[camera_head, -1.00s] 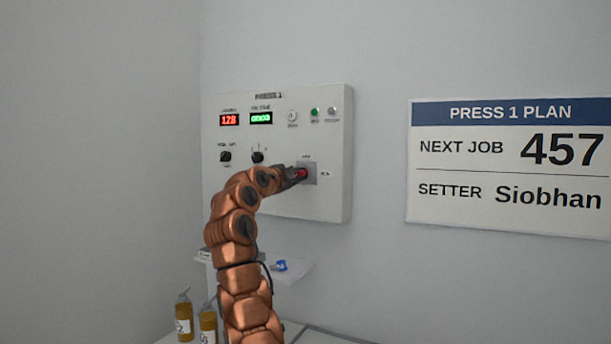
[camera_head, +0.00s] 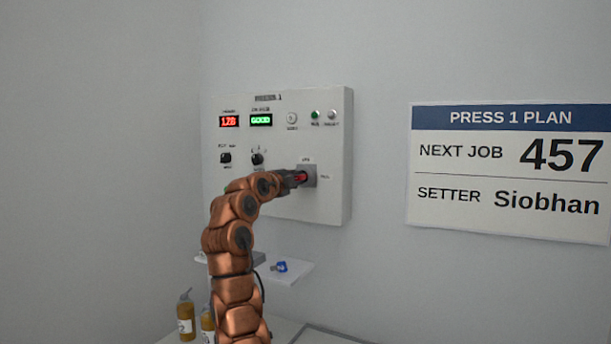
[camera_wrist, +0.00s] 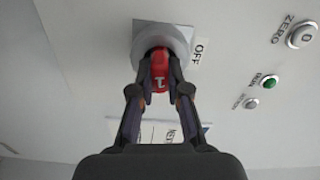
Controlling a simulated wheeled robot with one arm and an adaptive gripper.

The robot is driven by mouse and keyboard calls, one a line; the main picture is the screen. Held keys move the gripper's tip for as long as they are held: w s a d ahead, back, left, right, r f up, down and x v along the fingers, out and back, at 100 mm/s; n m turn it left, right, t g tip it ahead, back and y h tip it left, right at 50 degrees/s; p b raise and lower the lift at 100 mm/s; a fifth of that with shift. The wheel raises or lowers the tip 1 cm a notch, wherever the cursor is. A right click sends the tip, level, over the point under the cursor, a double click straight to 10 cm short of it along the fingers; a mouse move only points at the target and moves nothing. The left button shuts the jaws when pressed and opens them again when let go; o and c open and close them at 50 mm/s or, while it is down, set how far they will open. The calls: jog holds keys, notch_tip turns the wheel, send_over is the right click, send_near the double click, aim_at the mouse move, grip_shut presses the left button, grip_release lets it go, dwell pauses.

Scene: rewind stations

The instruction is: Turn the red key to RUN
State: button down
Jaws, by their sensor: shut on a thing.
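The red key (camera_wrist: 160,72) sits in a round grey lock on a square plate (camera_head: 309,172) at the lower right of the PRESS 1 panel. In the wrist view my gripper (camera_wrist: 160,86) has both fingers closed on the key's head, one on each side. A pale mark shows on the key's face. The OFF label (camera_wrist: 198,54) is beside the lock. In the head view the key (camera_head: 301,178) is mostly hidden by my gripper (camera_head: 296,179). A small label to the right of the plate is too blurred to read surely.
The white panel (camera_head: 235,190) also carries a red display (camera_head: 229,121), a green GOOD display (camera_head: 261,119), two black knobs, a ZERO button (camera_wrist: 302,35) and small lamps. A shelf (camera_head: 295,272) below holds a blue item (camera_head: 280,267). Bottles (camera_head: 186,315) stand lower left.

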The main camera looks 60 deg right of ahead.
jog(key=m, duration=0.3)
jog(key=shift+w+p, duration=0.1)
jog(key=shift+p, duration=0.2)
jog(key=c, duration=1.1)
grip_release()
jog(key=shift+m, duration=0.3)
jog(key=shift+o, duration=0.2)
